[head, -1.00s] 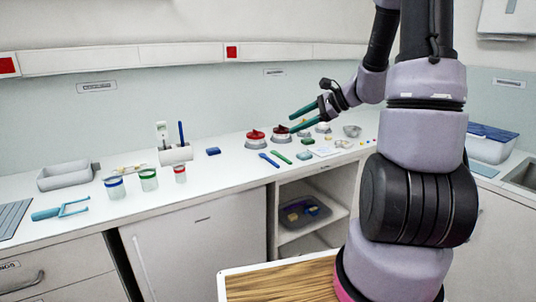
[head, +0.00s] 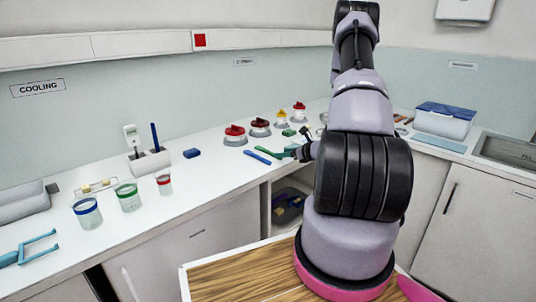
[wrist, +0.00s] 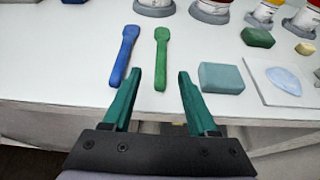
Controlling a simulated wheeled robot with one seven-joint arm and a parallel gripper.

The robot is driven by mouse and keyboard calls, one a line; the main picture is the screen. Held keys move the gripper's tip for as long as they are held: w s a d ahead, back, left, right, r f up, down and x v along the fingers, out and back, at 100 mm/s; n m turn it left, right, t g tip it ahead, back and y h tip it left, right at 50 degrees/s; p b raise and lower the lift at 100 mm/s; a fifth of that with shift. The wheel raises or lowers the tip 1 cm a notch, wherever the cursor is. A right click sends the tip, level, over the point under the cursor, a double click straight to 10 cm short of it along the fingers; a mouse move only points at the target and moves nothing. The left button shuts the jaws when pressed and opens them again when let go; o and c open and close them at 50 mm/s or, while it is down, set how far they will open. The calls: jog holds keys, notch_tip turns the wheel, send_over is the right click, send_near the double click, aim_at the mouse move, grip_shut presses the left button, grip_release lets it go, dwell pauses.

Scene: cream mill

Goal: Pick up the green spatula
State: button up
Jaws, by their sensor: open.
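The green spatula (wrist: 161,60) lies flat on the white counter in the wrist view, its handle pointing toward me. My gripper (wrist: 159,76) has its two teal fingers spread apart, empty, one on each side of the line of the green spatula's near end. Whether the fingers are level with it or above it is hard to tell. A blue spatula (wrist: 124,58) lies just left of the green one, near the left finger. In the head view the fingers and the green spatula overlap and are hard to separate, while the blue spatula (head: 262,154) shows beside them.
A teal block (wrist: 222,77) sits close to the right finger, with a pale tray (wrist: 262,95) beyond it. Red-lidded pots (head: 235,135) stand behind. The counter's front edge runs below the fingers. Jars (head: 128,197) stand farther left.

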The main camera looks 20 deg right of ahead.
aim_at(273, 153)
jog(key=shift+x, duration=3.05)
jog(key=shift+r, duration=0.15)
grip_shut()
